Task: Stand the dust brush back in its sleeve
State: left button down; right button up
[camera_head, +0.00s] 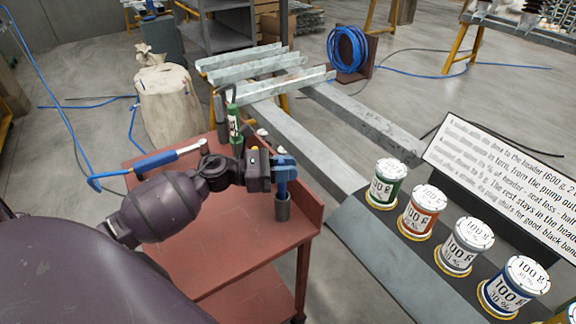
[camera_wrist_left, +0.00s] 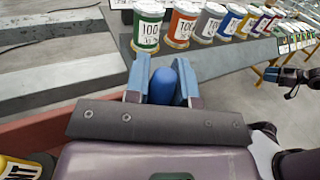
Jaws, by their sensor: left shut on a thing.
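My left gripper (camera_head: 287,168) has blue fingers and is shut on the blue handle of the dust brush (camera_head: 282,188). The rounded top of the brush (camera_wrist_left: 162,86) shows between the two fingers in the left wrist view. A dark grey cylindrical sleeve (camera_head: 283,209) stands upright on the red cart (camera_head: 235,240), near its right edge. The handle runs straight down to the sleeve mouth, and the bristle end is hidden. I cannot tell how deep the brush sits. A dark arm part (camera_wrist_left: 298,82), perhaps my right gripper, shows at the right of the wrist view, its jaws unclear.
A blue tool with a metal end (camera_head: 155,160) lies along the cart's left side. A green-labelled bottle (camera_head: 235,126) stands at the cart's back. Several labelled tins (camera_head: 387,185) stand on a grey bench to the right. Galvanised beams (camera_head: 360,122) lie behind.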

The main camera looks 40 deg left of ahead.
pick_arm(q)
jog(key=shift+f+b, duration=0.45)
jog(key=shift+f, duration=0.3)
jog(key=c, duration=0.9)
grip_release()
jog(key=v, duration=1.1)
jog(key=shift+w+r+b, duration=0.1)
jog(key=shift+b, duration=0.3)
